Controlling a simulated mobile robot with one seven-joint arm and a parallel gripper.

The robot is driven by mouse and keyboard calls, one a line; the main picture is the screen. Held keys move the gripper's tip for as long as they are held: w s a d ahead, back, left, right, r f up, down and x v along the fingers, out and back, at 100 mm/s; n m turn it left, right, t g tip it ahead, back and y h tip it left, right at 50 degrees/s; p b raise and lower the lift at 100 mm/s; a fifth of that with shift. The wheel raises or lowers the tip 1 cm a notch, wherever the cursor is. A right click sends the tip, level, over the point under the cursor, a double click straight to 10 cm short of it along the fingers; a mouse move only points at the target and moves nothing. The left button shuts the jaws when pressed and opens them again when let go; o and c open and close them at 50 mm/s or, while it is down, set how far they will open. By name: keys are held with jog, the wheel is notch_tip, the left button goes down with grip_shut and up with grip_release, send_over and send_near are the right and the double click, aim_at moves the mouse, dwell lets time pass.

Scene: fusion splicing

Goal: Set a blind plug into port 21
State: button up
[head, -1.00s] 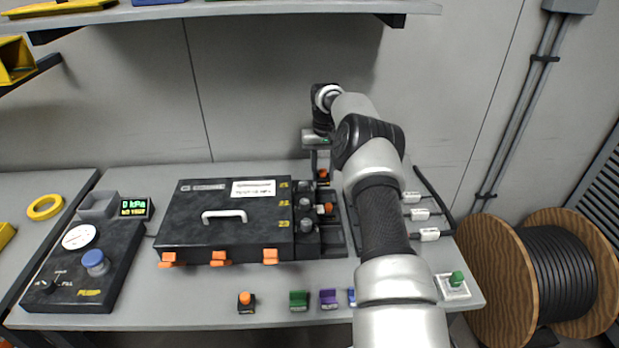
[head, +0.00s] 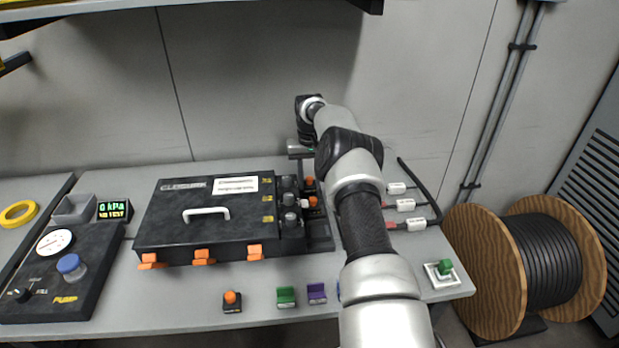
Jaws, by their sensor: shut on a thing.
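My gripper (head: 300,153) is over the right side of the black closure box (head: 170,215), small in the head view and partly behind my arm. It is shut on a small plug with an orange top (head: 309,182), just below it. The box's right side has a column of dark port fittings with grey tops (head: 290,199), beside yellow number labels (head: 267,199) too small to read surely. The held plug is near the uppermost fitting; whether it touches or is seated I cannot tell. Another orange-topped piece (head: 313,202) sits beside the middle fitting.
An orange-knobbed piece (head: 231,298), a green block (head: 285,295) and a purple block (head: 317,292) stand along the table's front. The pump panel (head: 62,275) is left, white-tagged cables (head: 405,205) right. A cable spool (head: 530,265) stands beyond the table.

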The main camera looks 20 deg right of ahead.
jog(key=shift+f+b, duration=0.35)
jog(key=shift+f, duration=0.25)
dwell(0.3)
jog(key=o, duration=1.1)
jog(key=shift+a, duration=0.15)
jog(key=shift+r, duration=0.1)
jog(key=r+p, duration=0.1)
jog(key=r, duration=0.4)
jog(key=r+p, duration=0.1)
jog(key=r, duration=0.5)
jog(key=r+p, duration=0.1)
jog(key=r, duration=0.5)
jog(key=shift+d+r+p, duration=0.2)
jog(key=shift+d+p, duration=0.1)
jog(key=shift+p, duration=0.05)
